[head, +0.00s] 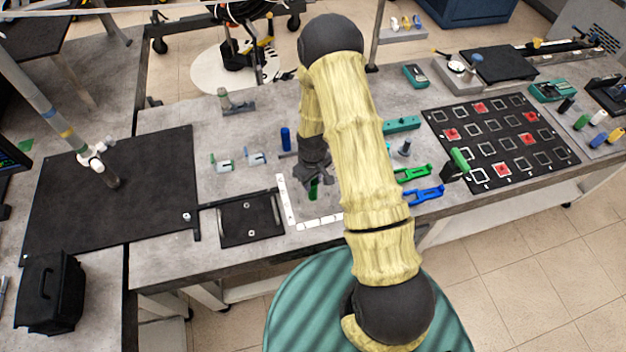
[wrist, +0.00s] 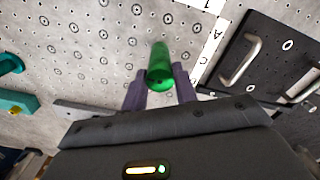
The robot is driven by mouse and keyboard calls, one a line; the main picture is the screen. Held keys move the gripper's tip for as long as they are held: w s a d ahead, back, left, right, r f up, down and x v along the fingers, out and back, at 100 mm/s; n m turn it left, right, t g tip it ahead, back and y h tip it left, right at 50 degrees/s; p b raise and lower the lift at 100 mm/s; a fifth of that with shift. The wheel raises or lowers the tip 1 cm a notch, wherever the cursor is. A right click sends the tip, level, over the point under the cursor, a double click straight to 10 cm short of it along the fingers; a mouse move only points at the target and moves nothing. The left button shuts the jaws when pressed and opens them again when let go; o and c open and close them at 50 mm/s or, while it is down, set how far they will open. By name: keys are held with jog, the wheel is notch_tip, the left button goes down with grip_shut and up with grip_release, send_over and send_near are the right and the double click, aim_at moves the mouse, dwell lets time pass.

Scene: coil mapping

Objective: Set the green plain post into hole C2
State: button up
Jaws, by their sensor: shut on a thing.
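The green plain post (wrist: 160,66) is between the two fingers of my gripper (wrist: 160,90) in the wrist view, and the gripper is shut on it. In the head view my gripper (head: 316,176) is low over the grey perforated table, and the green post (head: 313,190) shows below it. The white label strip (wrist: 208,52) with printed characters lies to the right of the post in the wrist view. In the head view two white strips (head: 286,200) form a corner close to the post. I cannot tell which hole is C2, or whether the post touches the surface.
A black plate with a handle (head: 250,219) lies left of the strips. A blue post (head: 286,138) stands behind the gripper. Green and blue clamps (head: 425,194) and a black board with red squares (head: 500,140) are to the right. A large black mat (head: 110,195) is at left.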

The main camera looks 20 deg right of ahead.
jog(key=m, duration=0.4)
jog(key=shift+f+m, duration=0.1)
jog(key=shift+m, duration=0.3)
jog(key=shift+c, duration=0.5)
jog(key=o, duration=1.2)
jog(key=shift+c, duration=0.2)
notch_tip(320, 180, up, 17)
jog(key=b, duration=0.4)
jog(key=shift+r, duration=0.2)
